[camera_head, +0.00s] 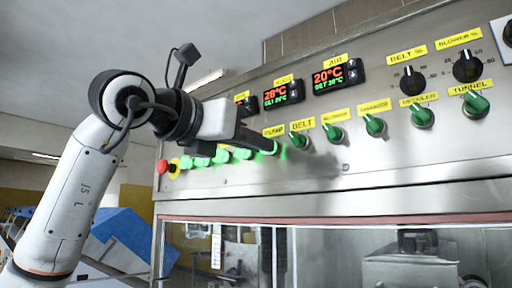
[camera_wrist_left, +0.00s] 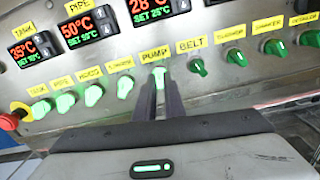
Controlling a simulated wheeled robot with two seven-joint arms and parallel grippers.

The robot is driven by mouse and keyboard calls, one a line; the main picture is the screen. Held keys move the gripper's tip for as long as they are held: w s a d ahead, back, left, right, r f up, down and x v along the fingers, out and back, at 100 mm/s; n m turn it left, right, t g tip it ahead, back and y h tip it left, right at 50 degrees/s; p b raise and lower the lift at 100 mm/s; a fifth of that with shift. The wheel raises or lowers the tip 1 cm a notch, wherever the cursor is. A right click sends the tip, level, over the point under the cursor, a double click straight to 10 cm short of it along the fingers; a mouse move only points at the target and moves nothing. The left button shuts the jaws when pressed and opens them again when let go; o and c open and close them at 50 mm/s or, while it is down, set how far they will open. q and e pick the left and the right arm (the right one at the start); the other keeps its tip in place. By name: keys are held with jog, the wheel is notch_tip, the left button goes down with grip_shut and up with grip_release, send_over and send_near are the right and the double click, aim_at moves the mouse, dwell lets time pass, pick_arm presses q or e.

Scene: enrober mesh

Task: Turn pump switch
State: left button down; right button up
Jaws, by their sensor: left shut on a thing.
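The pump switch (camera_wrist_left: 158,71) is a green lit knob under the yellow PUMP label (camera_wrist_left: 155,54) in the left wrist view. My left gripper (camera_wrist_left: 162,88) is shut on it, with its two dark fingers close together at the knob. In the head view my left gripper (camera_head: 268,145) reaches in from the left to the panel below the PUMP label (camera_head: 273,131), and its fingers mostly hide the knob. My right gripper is not in view.
The steel panel (camera_head: 340,170) carries a row of green knobs. The belt switch (camera_head: 298,140) is just right of the pump switch. A red emergency button (camera_head: 162,166) sits at the left end. Displays (camera_head: 335,77) are above, glass windows below.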

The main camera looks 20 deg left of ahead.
pick_arm(q)
jog(key=shift+n+b, duration=1.1)
jog(key=shift+n, duration=2.5)
jog(key=c, duration=1.8)
grip_release()
jog(key=shift+c, duration=0.2)
jog(key=shift+s, duration=0.1)
